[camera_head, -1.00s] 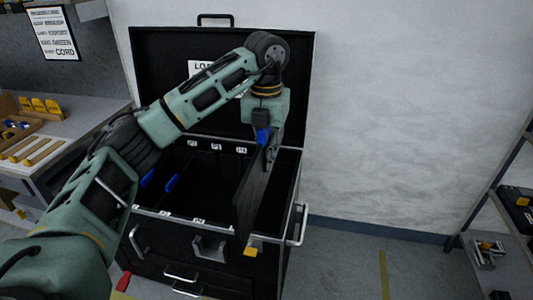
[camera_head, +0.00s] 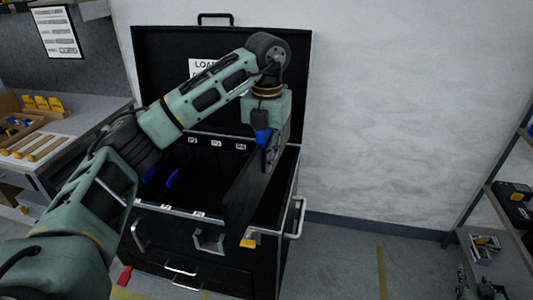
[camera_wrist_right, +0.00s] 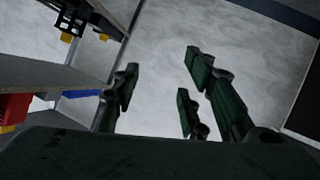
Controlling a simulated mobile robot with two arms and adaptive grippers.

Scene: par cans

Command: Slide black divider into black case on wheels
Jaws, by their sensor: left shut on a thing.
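The black case on wheels (camera_head: 212,241) stands against the wall with its lid (camera_head: 155,75) raised. Blue-edged dividers (camera_head: 173,179) stand in its left part. My left gripper (camera_head: 270,152) is over the right part of the case, shut on the black divider (camera_head: 246,190). The divider is upright and slanted, and its near end overlaps the case's front rim. I cannot tell whether its lower edge is inside a slot. My right gripper's spread fingers (camera_wrist_right: 160,92) are open and empty in the right wrist view, away from the case.
A workbench (camera_head: 85,120) with wooden trays is at the left. A shelf (camera_head: 510,222) with dark items stands at the right. Bare floor (camera_head: 345,255) lies between case and shelf. A yellow latch (camera_head: 248,242) is on the case front.

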